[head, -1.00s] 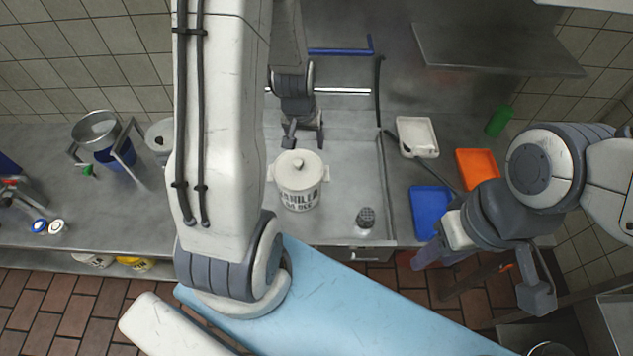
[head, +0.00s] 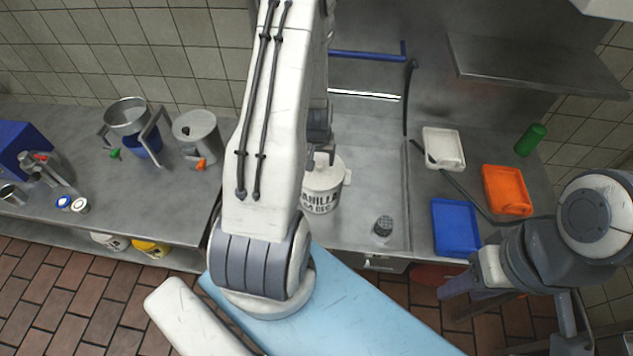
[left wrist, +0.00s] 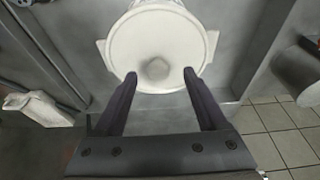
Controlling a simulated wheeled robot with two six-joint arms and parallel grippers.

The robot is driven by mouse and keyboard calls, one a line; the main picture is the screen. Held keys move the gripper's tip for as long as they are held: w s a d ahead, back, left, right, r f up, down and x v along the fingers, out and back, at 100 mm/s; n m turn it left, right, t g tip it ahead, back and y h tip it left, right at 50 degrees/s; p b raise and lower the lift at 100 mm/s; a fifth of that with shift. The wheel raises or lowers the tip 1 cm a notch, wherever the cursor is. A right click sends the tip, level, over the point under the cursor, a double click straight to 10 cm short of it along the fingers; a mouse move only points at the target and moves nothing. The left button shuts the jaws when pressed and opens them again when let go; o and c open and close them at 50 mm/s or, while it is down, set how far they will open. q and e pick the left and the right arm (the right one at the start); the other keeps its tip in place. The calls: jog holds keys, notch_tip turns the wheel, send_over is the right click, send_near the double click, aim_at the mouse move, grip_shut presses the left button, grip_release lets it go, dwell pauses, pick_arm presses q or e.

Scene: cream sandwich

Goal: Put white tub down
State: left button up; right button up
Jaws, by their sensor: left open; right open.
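The white tub (head: 321,200), with dark lettering that reads VANILLA, stands upright on the steel counter behind the middle of the head view. Its lid has a knob and it has side handles. My left gripper (head: 322,152) is at the tub's back edge, partly hidden by my left arm. In the left wrist view the tub's round lid (left wrist: 157,35) fills the top middle. My left gripper shows there too (left wrist: 160,75), open, its two fingertips overlapping the lid's near edge; contact cannot be told. My right gripper (head: 447,292) is open and empty at the lower right.
A shaker (head: 383,228) stands right of the tub. A blue tray (head: 455,227), an orange tray (head: 506,190) and a white tray (head: 443,148) lie further right. A green bottle (head: 530,139) is behind them. A grey canister (head: 198,140) stands left. Bare counter lies between tub and shaker.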

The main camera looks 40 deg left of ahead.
pick_arm(q)
jog(key=shift+x, duration=1.2)
grip_shut()
dwell(0.6)
